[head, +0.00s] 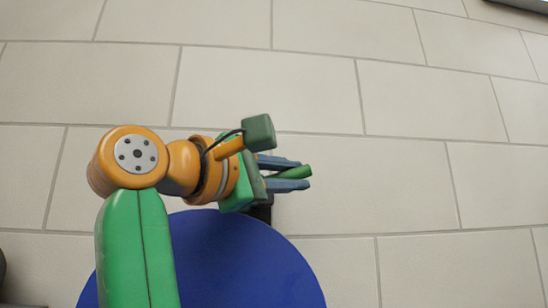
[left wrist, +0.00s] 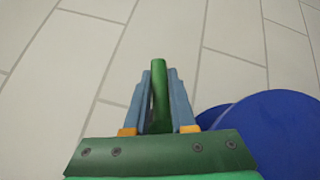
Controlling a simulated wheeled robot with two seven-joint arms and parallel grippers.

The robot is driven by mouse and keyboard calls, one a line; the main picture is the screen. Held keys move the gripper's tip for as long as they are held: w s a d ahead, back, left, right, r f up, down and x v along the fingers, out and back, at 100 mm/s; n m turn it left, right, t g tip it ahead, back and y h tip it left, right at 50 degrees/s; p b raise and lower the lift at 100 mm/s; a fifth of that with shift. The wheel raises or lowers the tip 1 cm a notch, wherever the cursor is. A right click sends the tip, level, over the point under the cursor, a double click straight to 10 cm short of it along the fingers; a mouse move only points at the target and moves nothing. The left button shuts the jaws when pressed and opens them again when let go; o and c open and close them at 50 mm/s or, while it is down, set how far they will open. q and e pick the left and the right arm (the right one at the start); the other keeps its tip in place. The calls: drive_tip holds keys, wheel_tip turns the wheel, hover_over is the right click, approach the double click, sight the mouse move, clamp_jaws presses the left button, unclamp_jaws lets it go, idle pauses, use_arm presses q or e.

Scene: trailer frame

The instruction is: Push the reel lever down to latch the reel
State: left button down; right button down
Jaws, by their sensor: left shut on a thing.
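My left gripper (head: 301,174) is in the middle of the head view, its blue fingers shut on a green bar (head: 296,172). The left wrist view also shows the gripper (left wrist: 160,78), with the green bar (left wrist: 158,85) between the fingers and its rounded end sticking out past the fingertips. The bar's other end is hidden by the gripper. I cannot tell from these frames whether the bar is the reel lever. No reel can be made out for sure. My right gripper is not in view.
A pale tiled floor (head: 400,200) fills most of the view and looks clear ahead and to the right. A large blue round shape lies below my left arm; I cannot tell what it is. A dark edge (head: 520,6) shows at the top right.

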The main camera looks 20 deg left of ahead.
use_arm(q)
drive_tip(key=shift+w+d+f+m+g+y, duration=0.1)
drive_tip(key=shift+f+m+g+y, duration=0.4)
drive_tip(key=shift+f+m+g, duration=0.55)
drive_tip(key=shift+g, duration=0.25)
drive_tip(key=c, duration=0.8)
unclamp_jaws()
drive_tip(key=shift+r, duration=0.1)
drive_tip(key=shift+o, duration=0.2)
drive_tip(key=f+b+v, duration=0.1)
drive_tip(key=v, duration=0.5)
drive_tip(key=shift+s+r, duration=0.35)
drive_tip(key=shift+r, duration=0.2)
